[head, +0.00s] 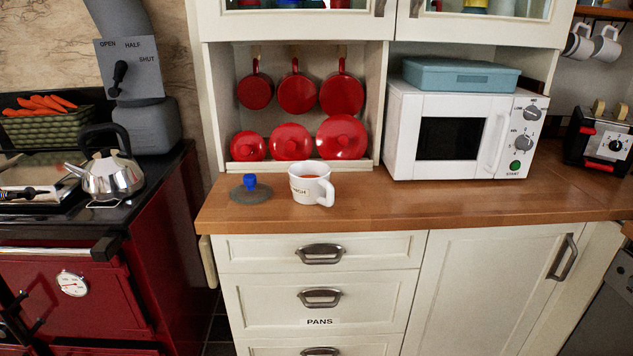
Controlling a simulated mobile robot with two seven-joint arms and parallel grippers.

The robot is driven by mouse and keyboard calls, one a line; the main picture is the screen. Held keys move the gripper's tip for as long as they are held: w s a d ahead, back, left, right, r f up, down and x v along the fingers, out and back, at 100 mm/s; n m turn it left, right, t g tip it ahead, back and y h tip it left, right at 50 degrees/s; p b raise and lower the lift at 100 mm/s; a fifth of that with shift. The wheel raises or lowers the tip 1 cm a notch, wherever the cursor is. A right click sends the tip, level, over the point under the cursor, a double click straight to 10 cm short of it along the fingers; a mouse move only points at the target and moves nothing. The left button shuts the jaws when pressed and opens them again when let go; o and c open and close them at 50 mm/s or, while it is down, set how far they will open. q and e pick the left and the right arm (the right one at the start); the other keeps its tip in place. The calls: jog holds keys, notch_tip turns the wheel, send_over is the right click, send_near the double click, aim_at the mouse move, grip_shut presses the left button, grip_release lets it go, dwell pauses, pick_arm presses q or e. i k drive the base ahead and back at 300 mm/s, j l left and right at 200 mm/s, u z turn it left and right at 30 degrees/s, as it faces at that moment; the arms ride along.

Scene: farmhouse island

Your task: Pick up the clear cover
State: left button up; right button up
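A round, flat, greyish see-through cover (247,195) with an upright blue knob lies on the wooden counter, near its left end. A white mug (311,187) with a dark label and something reddish inside stands just right of the cover, apart from it, its handle toward the front right. Neither of my grippers shows in the head view.
A white microwave (440,130) with a teal box (460,75) on top stands to the right. Red pans and lids (292,142) fill the niche behind. A steel kettle (112,177) sits on the red stove at left. The counter's front middle (400,204) is clear.

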aim_at(251, 191)
jog(key=j+z, duration=0.25)
jog(key=z, duration=0.2)
jog(key=j+z, duration=0.25)
jog(key=z, duration=0.25)
jog(key=j+z, duration=0.15)
jog(key=j, duration=0.25)
jog(key=k+j+z, duration=0.2)
jog(key=j, duration=0.15)
jog(key=k+j, duration=0.1)
jog(key=j, duration=0.35)
jog(key=k+j+z, duration=0.1)
jog(key=j, duration=0.3)
jog(key=k+j, duration=0.1)
jog(key=j, duration=0.3)
jog(key=k+j, duration=0.15)
jog(key=j, duration=0.3)
jog(key=k+j+z, duration=0.1)
jog(key=j, duration=0.3)
jog(key=i, duration=0.6)
